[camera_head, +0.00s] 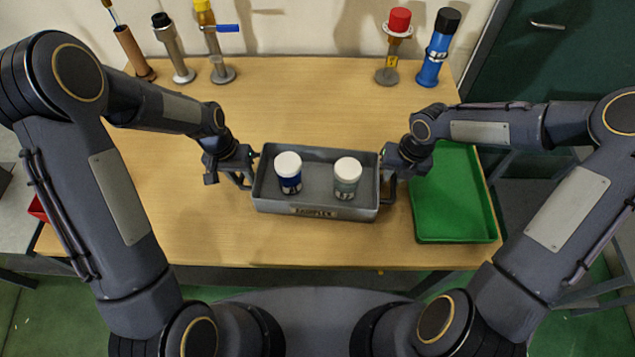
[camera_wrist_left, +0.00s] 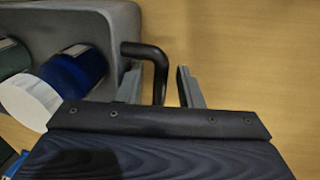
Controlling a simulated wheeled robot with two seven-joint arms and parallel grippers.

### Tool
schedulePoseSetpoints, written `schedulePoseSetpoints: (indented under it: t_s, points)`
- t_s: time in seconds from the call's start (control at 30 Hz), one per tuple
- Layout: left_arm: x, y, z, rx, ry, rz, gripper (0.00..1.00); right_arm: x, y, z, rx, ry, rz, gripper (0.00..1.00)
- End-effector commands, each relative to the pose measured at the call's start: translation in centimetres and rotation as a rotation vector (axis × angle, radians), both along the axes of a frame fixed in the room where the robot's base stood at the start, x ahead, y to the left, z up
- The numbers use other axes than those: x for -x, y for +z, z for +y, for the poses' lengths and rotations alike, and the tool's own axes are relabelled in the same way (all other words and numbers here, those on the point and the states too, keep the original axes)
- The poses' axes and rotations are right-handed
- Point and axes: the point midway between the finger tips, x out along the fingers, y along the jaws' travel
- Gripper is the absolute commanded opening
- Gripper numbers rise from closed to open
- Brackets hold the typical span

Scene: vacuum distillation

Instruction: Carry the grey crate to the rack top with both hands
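The grey crate (camera_head: 318,211) sits on the wooden table with a label on its front wall. It holds a blue jar (camera_head: 289,180) and a grey-green jar (camera_head: 346,183), both white-capped. My left gripper (camera_head: 246,178) is at the crate's left end. In the left wrist view its fingers (camera_wrist_left: 160,88) stand apart on either side of the crate's dark handle (camera_wrist_left: 154,60), with a gap visible beside the handle. My right gripper (camera_head: 389,187) is at the crate's right end by a dark handle; its finger opening is too small to tell. I cannot identify the rack top.
A green tray (camera_head: 455,238) lies right of the crate, close to my right gripper. Several bottles and stands line the table's back edge, including a blue bottle (camera_head: 437,50) and a red-capped one (camera_head: 397,45). The table (camera_head: 300,105) behind the crate is clear.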

Motion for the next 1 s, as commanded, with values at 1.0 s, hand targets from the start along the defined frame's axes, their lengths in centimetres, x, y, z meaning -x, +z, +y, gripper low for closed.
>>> schedulePoseSetpoints:
  t_s: [1.0]
  points:
    - [-0.06,0.15,-0.04,0.000,0.000,-0.002,0.00,-0.06,0.15,0.07,-0.001,0.000,-0.002,0.00]
